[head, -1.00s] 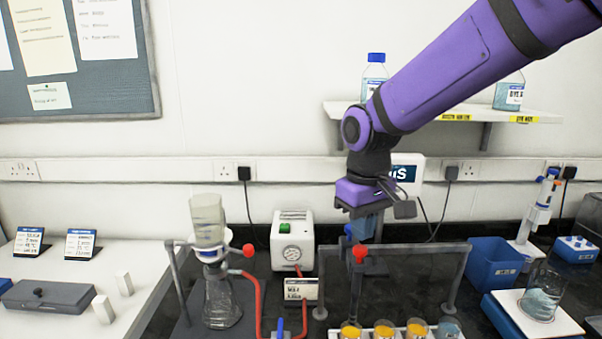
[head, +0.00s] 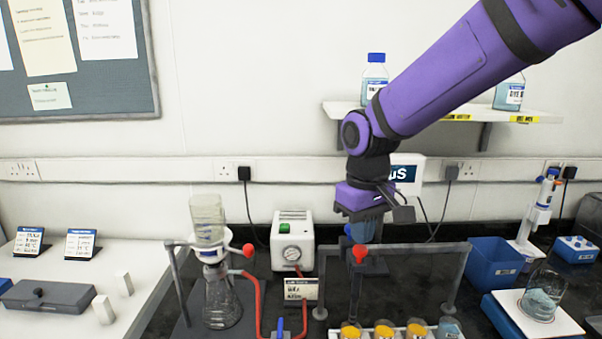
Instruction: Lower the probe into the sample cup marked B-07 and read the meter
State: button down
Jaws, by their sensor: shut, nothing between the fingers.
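Several sample cups stand in a white rack at the bottom edge, among them an amber-filled cup (head: 383,331) and a blue-grey one (head: 449,328). The frame cuts them off and I cannot read a B-07 mark. The meter (head: 407,172) is a pale box whose dark display shows "µS"; my arm partly hides it and no number is readable. My gripper (head: 363,230) points down above and behind the cups, beside a red clamp knob (head: 360,253). It is shut and empty; its fingers are hard to tell from the blue part below the palm. I cannot make out the probe.
A grey bar frame (head: 457,280) spans behind the cups. A filter flask (head: 222,302) and white pump (head: 292,240) stand to the left. A shelf (head: 540,116) is behind my arm.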

aim_at(359, 261)
jog(key=shift+f, duration=3.4)
jog(key=shift+r, duration=3.55)
jog(key=shift+s+d+r, duration=0.1)
jog(key=shift+d+r, duration=0.15)
jog(key=shift+d, duration=0.05)
jog(key=s+d+r+m+t, duration=0.2)
jog(key=s+d+r+m, duration=0.1)
jog(key=s+d, duration=0.6)
jog(key=s+d+r+m+t, duration=0.3)
jog(key=s+d+r, duration=0.2)
jog(key=s+d, duration=0.4)
jog(key=shift+s+d+r, duration=0.3)
jog(key=shift+s+d, duration=0.05)
jog(key=shift+d, duration=0.05)
jog(key=c, duration=1.8)
grip_release()
jog(key=shift+c, duration=0.2)
